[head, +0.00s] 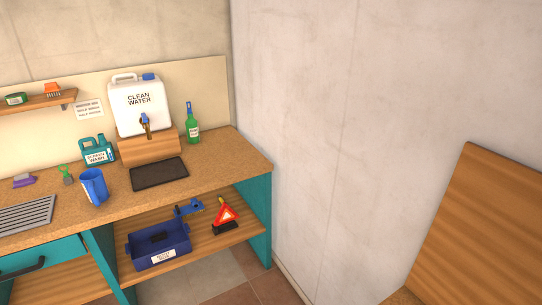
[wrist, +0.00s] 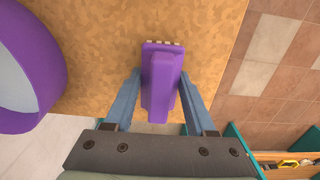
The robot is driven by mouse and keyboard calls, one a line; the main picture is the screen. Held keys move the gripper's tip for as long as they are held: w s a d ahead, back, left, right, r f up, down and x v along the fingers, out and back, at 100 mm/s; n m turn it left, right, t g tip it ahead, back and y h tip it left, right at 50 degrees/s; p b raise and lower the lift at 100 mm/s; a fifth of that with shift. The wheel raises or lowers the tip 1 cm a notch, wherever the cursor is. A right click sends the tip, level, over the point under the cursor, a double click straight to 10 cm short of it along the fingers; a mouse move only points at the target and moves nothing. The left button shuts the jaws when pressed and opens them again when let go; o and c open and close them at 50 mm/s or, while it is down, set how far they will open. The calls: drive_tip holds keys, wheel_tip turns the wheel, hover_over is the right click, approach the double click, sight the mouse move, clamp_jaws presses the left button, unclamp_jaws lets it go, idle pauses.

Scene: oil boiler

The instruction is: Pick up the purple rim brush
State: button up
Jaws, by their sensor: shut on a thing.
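In the wrist view my gripper (wrist: 160,80) is shut on the purple rim brush (wrist: 161,82), with a blue-grey finger on each side of it. A row of pale bristle tips shows at the brush's far end. The brush is over a cork-coloured worktop (wrist: 215,32); I cannot tell whether it touches it. My gripper does not show in the head view. A small purple and grey item (head: 23,180) lies on the counter at the left there.
A round purple vessel (wrist: 58,62) is close on the left in the wrist view.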

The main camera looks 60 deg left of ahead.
clamp_jaws()
drive_tip(key=shift+r, duration=5.05)
